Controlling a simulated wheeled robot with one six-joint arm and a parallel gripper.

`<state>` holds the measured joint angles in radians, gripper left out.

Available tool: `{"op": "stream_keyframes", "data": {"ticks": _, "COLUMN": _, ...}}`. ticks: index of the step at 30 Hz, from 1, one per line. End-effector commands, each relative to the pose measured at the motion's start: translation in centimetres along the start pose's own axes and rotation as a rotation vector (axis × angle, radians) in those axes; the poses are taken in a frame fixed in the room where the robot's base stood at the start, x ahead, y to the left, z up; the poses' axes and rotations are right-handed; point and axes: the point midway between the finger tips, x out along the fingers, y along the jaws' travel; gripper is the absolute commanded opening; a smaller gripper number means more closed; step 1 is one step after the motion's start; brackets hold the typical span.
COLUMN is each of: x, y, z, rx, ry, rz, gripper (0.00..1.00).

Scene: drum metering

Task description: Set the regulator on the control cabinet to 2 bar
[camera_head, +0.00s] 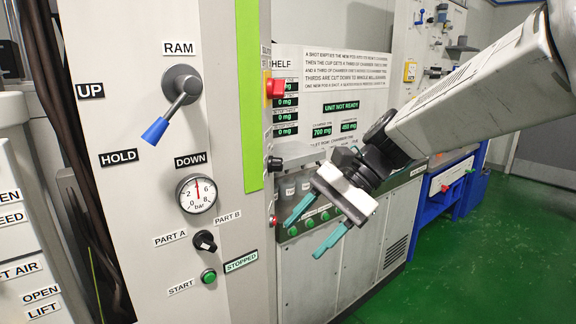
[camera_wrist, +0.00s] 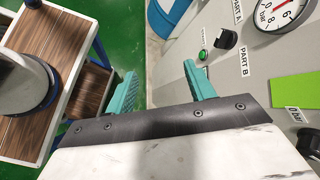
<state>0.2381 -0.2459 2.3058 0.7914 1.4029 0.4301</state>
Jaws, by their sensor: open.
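The control cabinet (camera_head: 228,110) stands upright at the left in the head view. Its round pressure gauge (camera_head: 197,193) has a red needle pointing near the top of the dial; the exact reading is too small to tell. The gauge also shows at the top right of the wrist view (camera_wrist: 281,13). A black knob (camera_head: 274,163) sticks out at the cabinet's right edge, with a smaller one (camera_head: 273,192) below it.
The blue-tipped RAM lever (camera_head: 168,118), PART A/PART B selector (camera_head: 204,241) and green START button (camera_head: 208,276) are on the cabinet front. A red switch (camera_head: 275,89) juts from its edge. A grey machine with green buttons stands behind my gripper. Green floor (camera_head: 440,270) is clear at right.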

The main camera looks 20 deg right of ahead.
Motion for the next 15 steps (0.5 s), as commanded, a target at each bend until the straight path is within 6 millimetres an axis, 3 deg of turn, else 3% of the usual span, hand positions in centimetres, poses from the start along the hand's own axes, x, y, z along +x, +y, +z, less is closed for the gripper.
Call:
{"op": "stream_keyframes", "data": {"ticks": 3, "x": -1.8, "y": -5.3, "z": -4.0, "rx": 0.273, "ry": -0.168, "rz": -0.203, "gripper": 0.54}}
{"op": "stream_keyframes", "data": {"ticks": 6, "x": -4.0, "y": -8.8, "z": -7.8, "rx": 0.465, "ry": -0.306, "rz": -0.364, "gripper": 0.54}}
{"op": "stream_keyframes", "data": {"ticks": 12, "x": -8.3, "y": -12.3, "z": -14.5, "rx": 0.706, "ry": -0.514, "rz": -0.594, "gripper": 0.54}}
{"op": "stream_keyframes", "data": {"ticks": 15, "x": -9.5, "y": -13.0, "z": -16.3, "rx": 0.758, "ry": -0.567, "rz": -0.652, "gripper": 0.54}}
